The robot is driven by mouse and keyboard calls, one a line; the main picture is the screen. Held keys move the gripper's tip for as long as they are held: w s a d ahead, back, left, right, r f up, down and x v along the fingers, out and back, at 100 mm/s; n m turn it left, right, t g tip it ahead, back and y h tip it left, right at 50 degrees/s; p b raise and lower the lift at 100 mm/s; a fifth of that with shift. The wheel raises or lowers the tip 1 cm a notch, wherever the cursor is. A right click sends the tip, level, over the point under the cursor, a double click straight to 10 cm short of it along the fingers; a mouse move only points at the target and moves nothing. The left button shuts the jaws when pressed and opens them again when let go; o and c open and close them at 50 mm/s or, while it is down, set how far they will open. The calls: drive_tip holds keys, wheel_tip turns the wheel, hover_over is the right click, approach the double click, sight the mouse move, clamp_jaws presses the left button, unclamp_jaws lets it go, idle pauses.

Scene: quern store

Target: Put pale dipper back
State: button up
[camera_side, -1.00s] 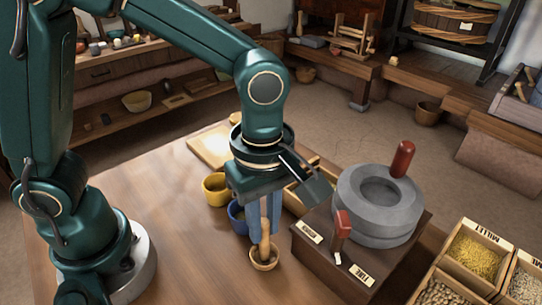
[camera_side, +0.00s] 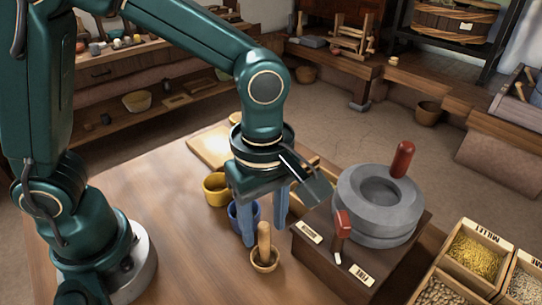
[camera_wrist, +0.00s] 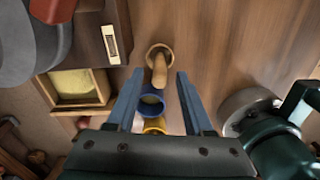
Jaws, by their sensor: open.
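The pale dipper (camera_side: 264,247) stands on the table with its round bowl down and its handle up, in front of the quern's left side. It also shows in the wrist view (camera_wrist: 158,62). My gripper (camera_side: 265,236) is open, with one blue finger on each side of the handle. In the wrist view the fingertips (camera_wrist: 158,74) are apart, with gaps beside the handle. A blue cup (camera_side: 234,222) stands just behind the dipper, partly hidden by a finger. A yellow cup (camera_side: 214,196) stands farther back.
The stone quern (camera_side: 378,215) with red handles sits on a dark wooden base close to the right of my gripper. Grain boxes (camera_side: 437,272) are at the lower right. A pale board (camera_side: 203,148) lies at the back. The table's front left is clear.

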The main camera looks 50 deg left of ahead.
wheel_tip(320, 180, up, 11)
drive_tip(key=s+a+f+m+t, duration=0.1)
drive_tip(key=s+a+m+t, duration=0.1)
drive_tip(key=a+m, duration=0.3)
drive_tip(key=s+a+f+m+t, duration=0.2)
drive_tip(key=a+m, duration=0.4)
drive_tip(key=m, duration=0.5)
drive_tip(key=shift+s+a+t, duration=0.2)
drive_tip(key=shift+s+t, duration=0.2)
drive_tip(key=shift+t, duration=0.4)
drive_tip(key=shift+f, duration=0.1)
